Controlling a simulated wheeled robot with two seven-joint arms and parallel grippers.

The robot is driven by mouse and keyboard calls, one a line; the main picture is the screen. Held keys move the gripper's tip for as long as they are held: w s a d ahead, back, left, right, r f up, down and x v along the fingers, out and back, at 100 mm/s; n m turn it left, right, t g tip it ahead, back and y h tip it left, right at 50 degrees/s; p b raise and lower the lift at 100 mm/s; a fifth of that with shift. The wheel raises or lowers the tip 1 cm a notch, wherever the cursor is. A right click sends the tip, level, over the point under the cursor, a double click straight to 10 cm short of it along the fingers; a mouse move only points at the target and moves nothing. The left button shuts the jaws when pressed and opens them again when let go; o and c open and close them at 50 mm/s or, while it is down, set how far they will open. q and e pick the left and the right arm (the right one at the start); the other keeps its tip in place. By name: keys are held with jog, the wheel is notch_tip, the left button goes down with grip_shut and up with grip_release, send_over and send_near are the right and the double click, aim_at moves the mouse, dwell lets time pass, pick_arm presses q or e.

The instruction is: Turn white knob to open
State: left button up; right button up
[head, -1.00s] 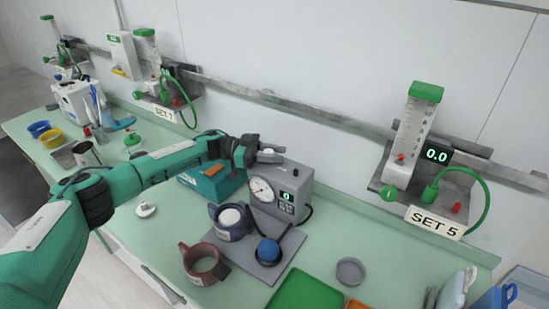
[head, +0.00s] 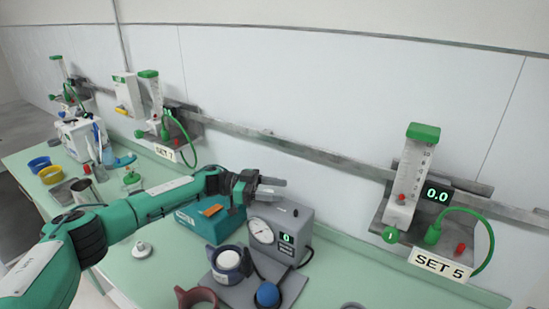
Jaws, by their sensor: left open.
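My left gripper (head: 271,189) is open and empty, its fingers pointing right above the grey box (head: 292,219) with a round dial and a green "0" display. A small pale piece (head: 296,212) shows on top of that box; I cannot tell whether it is a knob. A white round piece with a small raised middle (head: 142,249) lies on the counter at the left, apart from the gripper. On the SET 5 flowmeter (head: 411,175), right of the gripper, the round knob (head: 390,235) looks green; its display reads 0.0. My right gripper is not in view.
A teal box (head: 209,221) stands beside the grey box, under my left arm. A metal wall rail (head: 300,150) carries more flowmeters at the left.

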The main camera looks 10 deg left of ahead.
pick_arm(q)
notch_tip(320, 180, up, 18)
jog(key=b, duration=0.3)
jog(key=shift+r, duration=0.25)
